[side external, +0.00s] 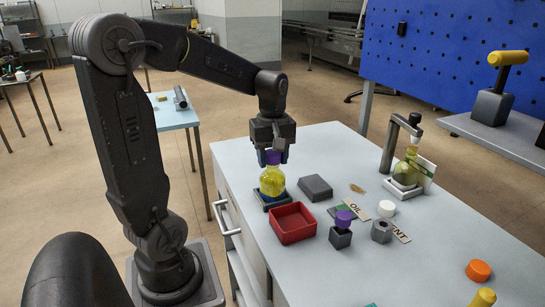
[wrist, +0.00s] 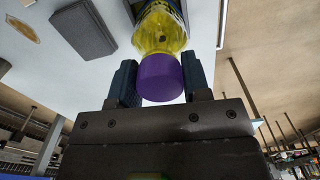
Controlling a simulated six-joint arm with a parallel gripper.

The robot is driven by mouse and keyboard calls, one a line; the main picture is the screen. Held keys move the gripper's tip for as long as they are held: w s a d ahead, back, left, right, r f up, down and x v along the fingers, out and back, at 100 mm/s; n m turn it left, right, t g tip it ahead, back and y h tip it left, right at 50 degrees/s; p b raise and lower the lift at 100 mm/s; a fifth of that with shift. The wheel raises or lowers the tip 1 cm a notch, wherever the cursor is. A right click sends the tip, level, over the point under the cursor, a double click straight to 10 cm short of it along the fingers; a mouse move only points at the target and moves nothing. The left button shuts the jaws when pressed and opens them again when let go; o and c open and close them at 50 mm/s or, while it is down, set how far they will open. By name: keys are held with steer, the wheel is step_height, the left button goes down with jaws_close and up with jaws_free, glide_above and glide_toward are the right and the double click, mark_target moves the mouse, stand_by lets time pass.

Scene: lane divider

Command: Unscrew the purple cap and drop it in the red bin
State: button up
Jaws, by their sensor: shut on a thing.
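The purple cap (wrist: 161,77) sits on top of a round bottle of yellow liquid (side external: 272,181), which stands upright in a dark square holder (side external: 273,198) near the table's left edge. My gripper (side external: 272,155) points down over the bottle with its fingers on either side of the cap. In the wrist view my gripper (wrist: 160,82) is shut on the cap, and the yellow bottle (wrist: 158,30) shows beyond it. The red bin (side external: 293,224) is open and looks empty, standing just in front of the bottle's holder. Whether the cap is still threaded on the bottle cannot be told.
A grey block (side external: 315,187) lies right of the bottle. Another purple-topped piece (side external: 343,217) stands on a dark block right of the bin. A second yellow bottle (side external: 406,172) stands under a grey arched stand (side external: 389,147).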

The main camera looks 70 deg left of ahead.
steer(key=shift+n, duration=0.9)
steer(key=shift+n, duration=0.8)
steer(key=shift+n, duration=0.9)
